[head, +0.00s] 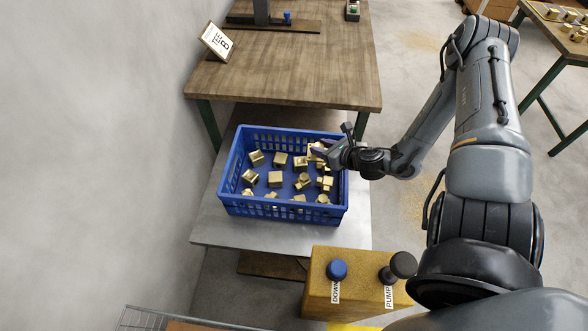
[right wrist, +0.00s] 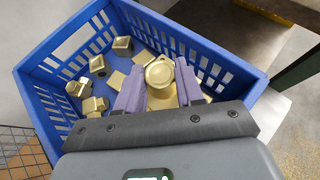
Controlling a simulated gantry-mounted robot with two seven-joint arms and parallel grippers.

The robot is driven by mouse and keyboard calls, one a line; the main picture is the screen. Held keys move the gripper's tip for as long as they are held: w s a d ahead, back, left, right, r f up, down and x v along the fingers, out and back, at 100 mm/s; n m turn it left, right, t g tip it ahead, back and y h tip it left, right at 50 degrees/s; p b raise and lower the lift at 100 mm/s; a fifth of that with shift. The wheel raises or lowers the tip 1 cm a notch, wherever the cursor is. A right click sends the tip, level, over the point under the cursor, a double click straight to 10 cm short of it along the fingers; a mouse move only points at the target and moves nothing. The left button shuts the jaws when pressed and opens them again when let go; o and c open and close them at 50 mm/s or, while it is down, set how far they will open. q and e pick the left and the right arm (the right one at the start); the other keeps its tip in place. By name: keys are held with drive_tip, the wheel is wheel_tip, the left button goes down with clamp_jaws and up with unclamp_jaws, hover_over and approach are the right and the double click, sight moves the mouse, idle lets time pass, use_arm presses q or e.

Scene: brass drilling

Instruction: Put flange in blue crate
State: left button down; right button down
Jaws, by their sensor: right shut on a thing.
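The blue crate (head: 233,188) stands on a grey metal platform and holds several brass pieces. My right gripper (head: 318,150) reaches in over the crate's right side. In the right wrist view my right gripper (right wrist: 160,90) has its purple-grey fingers shut on a brass flange (right wrist: 159,73) with a round face. The flange is over the inside of the crate (right wrist: 38,88); I cannot tell whether it touches the pieces below. In the head view the flange (head: 314,149) is partly hidden by the gripper. My left gripper does not show.
A wooden table (head: 300,75) with a small sign (head: 216,41) stands behind the crate. A yellow box (head: 325,270) with a blue knob (head: 337,269) and a black knob (head: 402,265) is in front. Bare platform (head: 215,222) shows left of the crate.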

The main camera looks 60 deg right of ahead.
drive_tip(key=w+a+f+b, duration=0.1)
drive_tip(key=w+f, duration=0.1)
drive_tip(key=w, duration=0.1)
drive_tip(key=w+a+f+b, duration=0.1)
drive_tip(key=w+a, duration=0.1)
drive_tip(key=w+a+f+b, duration=0.1)
drive_tip(key=w+f+b, duration=0.1)
drive_tip(key=w, duration=0.1)
drive_tip(key=shift+w+a+f, duration=0.2)
drive_tip(key=shift+w+f, duration=0.1)
drive_tip(key=shift+f+b, duration=1.05)
drive_tip(key=shift+f, duration=0.95)
drive_tip(key=c, duration=1.2)
unclamp_jaws()
drive_tip(key=shift+f, duration=0.25)
drive_tip(key=o, duration=0.5)
drive_tip(key=shift+r, duration=0.2)
